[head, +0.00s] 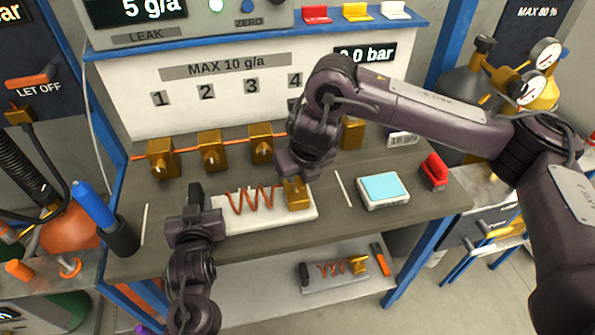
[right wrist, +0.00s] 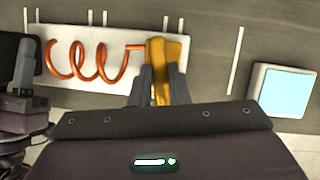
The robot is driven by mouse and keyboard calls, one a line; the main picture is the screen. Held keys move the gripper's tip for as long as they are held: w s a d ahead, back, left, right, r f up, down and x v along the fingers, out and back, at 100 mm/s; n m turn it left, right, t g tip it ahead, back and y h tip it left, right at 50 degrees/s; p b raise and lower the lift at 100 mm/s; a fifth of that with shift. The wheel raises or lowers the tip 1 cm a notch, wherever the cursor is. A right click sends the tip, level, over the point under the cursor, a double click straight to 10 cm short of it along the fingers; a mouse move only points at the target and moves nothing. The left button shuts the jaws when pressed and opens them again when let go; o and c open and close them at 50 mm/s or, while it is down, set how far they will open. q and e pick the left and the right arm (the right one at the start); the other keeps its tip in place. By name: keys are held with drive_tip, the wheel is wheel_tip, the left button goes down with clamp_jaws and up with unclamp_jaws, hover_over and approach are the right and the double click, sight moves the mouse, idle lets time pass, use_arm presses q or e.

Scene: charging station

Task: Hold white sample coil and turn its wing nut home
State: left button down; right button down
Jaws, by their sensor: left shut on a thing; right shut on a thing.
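The white sample coil (head: 262,219) lies on the bench: a white plate with a copper spiral, a black block at its left end and a brass block (head: 297,194) at its right. It also shows in the right wrist view (right wrist: 100,96). My left gripper (head: 195,210) is shut on the black block (head: 195,192). My right gripper (head: 291,177) comes from above and is shut on the brass piece, which stands between its fingers in the right wrist view (right wrist: 160,72). I cannot tell the wing nut apart from the brass block; the fingers hide part of it.
Several brass valves (head: 211,151) line the bench's back under numbers. A blue-topped scale (head: 384,190) and a red block (head: 434,172) stand to the right. A black cup with a blue tool (head: 95,206) stands at left. Another coil (head: 335,271) lies on the lower shelf.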

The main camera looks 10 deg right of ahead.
drive_tip(key=c, duration=1.4)
unclamp_jaws()
drive_tip(key=shift+o, duration=0.2)
drive_tip(key=shift+r, duration=0.15)
drive_tip(key=v, duration=1.1)
drive_tip(key=shift+r, duration=0.35)
drive_tip(key=shift+s+d, duration=0.1)
drive_tip(key=shift+s, duration=0.05)
use_arm(q)
drive_tip(key=c, duration=1.1)
unclamp_jaws()
drive_tip(key=shift+s, duration=0.15)
